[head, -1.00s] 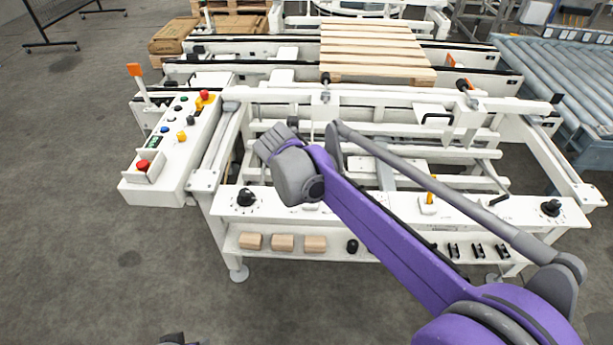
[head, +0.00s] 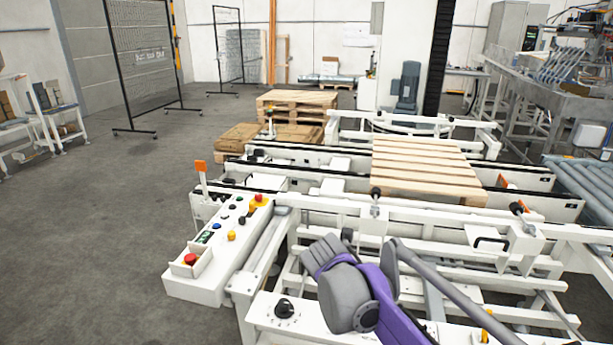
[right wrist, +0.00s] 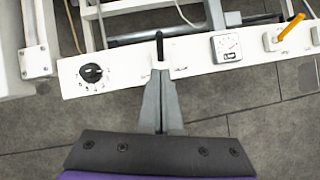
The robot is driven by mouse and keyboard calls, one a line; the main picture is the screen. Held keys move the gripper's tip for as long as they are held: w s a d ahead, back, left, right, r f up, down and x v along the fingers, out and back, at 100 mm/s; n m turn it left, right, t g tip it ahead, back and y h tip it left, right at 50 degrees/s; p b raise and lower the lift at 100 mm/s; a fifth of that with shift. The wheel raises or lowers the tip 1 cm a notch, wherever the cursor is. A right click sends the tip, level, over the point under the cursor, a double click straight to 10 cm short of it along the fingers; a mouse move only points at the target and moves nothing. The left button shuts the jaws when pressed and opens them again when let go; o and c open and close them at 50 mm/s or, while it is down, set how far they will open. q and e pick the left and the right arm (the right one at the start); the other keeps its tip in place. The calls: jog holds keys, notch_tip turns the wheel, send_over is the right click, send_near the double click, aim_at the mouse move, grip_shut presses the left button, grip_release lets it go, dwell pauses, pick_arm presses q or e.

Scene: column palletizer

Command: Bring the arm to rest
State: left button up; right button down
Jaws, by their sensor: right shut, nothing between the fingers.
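My right arm, purple and grey, reaches in from the lower right in the head view, over the front of the white palletizer frame (head: 262,310). My right gripper (right wrist: 159,42) shows in the right wrist view with its grey fingers together and nothing between them. My left gripper is out of view.
A wooden pallet (head: 425,165) lies on the conveyor behind. A roller conveyor (head: 590,195) is at the right. The grey floor at left is open.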

jog(key=s+d+f+m+y, duration=0.15)
jog(key=s+f+m, duration=0.25)
jog(key=s+m, duration=0.55)
jog(key=s+d+f+m+y, duration=0.1)
jog(key=s+d+f+m, duration=0.3)
jog(key=s+m, duration=0.55)
jog(key=s+d+f+m+y, duration=0.1)
jog(key=s+f+m, duration=0.4)
jog(key=s+m, duration=0.45)
pick_arm(q)
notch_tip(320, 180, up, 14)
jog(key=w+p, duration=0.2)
jog(key=p, duration=1)
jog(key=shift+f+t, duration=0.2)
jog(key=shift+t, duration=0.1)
pick_arm(e)
notch_tip(320, 180, up, 13)
jog(key=w+m, duration=0.1)
jog(key=shift+a, duration=0.2)
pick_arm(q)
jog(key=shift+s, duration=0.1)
pick_arm(e)
jog(key=shift+s, duration=0.15)
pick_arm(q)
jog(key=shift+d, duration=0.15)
pick_arm(e)
jog(key=shift+d, duration=0.1)
